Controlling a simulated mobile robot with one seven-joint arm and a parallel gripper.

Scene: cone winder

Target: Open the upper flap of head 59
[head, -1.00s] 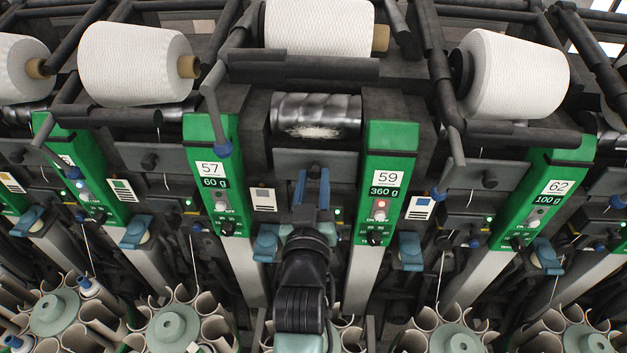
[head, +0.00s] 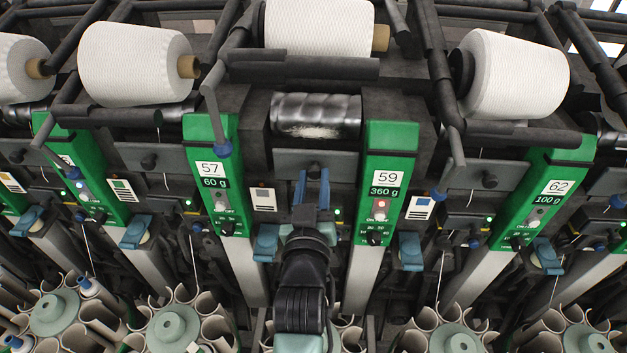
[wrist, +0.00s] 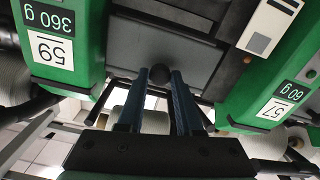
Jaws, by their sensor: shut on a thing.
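Head 59 is the green housing (head: 384,190) with the white "59" label and "360 g" display; it also shows upside down in the wrist view (wrist: 60,40). Its upper flap (head: 340,163) is the dark grey plate left of the housing, below the metal drum; it fills the upper middle of the wrist view (wrist: 150,45). A round dark knob (wrist: 160,74) sits on the flap. My gripper (head: 312,176) is in front of the flap, with its blue fingers (wrist: 168,78) shut on the knob. In the head view the fingers largely hide the knob.
The green housing of head 57 (head: 211,175) stands left of the flap, with a dark bar and blue tip (head: 222,149) in front. A white yarn cone (head: 320,27) and the metal drum (head: 315,114) are above. Tube magazines (head: 175,326) stand below.

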